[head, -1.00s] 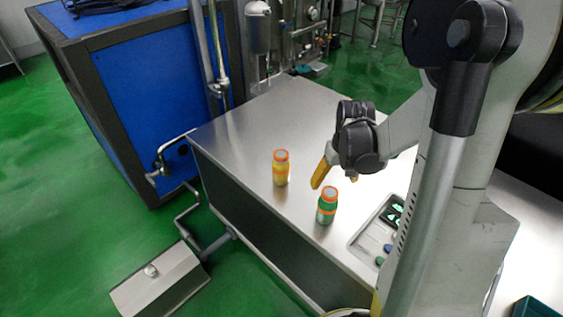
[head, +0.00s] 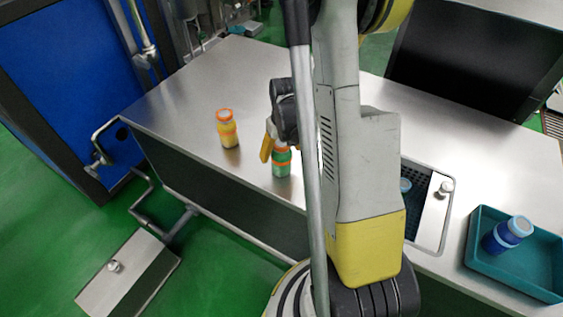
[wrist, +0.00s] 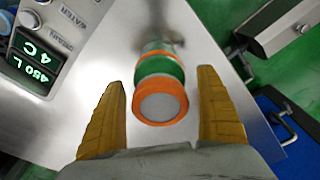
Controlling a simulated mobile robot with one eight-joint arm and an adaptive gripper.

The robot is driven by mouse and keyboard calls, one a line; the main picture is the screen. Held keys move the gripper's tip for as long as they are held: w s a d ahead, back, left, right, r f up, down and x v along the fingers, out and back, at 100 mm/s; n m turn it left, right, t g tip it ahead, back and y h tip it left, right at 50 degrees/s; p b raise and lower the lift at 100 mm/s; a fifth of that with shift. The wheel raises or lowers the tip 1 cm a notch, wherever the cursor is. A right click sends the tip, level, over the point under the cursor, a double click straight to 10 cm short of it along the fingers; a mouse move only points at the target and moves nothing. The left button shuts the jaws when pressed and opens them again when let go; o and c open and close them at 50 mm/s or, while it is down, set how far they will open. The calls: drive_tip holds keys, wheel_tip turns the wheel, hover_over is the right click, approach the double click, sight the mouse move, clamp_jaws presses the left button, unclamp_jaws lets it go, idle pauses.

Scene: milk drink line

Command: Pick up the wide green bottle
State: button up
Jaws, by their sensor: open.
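The wide green bottle (head: 281,163) has an orange rim and stands upright on the steel table near its front edge. In the wrist view, the green bottle (wrist: 160,85) shows its pale round cap between my two yellow fingers. My gripper (wrist: 164,112) is open, with a finger on each side of the bottle and gaps visible. In the head view, my gripper (head: 268,145) is at the bottle's upper left, and its finger and wrist hide part of the cap.
A yellow bottle (head: 228,130) with an orange cap stands to the left on the steel table (head: 190,95). A teal tray (head: 478,240) at right holds a blue bottle (head: 507,234).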

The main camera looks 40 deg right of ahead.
drive_tip(key=c, duration=1.5)
drive_tip(key=shift+r+p, duration=0.35)
drive_tip(key=shift+r, duration=0.05)
wheel_tip(320, 180, up, 4)
drive_tip(key=shift+s+d+p, duration=0.1)
drive_tip(key=shift+s+p, duration=0.05)
drive_tip(key=shift+p, duration=1)
drive_tip(key=s+d+r+p, duration=0.3)
drive_tip(key=s+d+r, duration=0.3)
drive_tip(key=s, duration=0.3)
drive_tip(key=shift+d+p, duration=0.3)
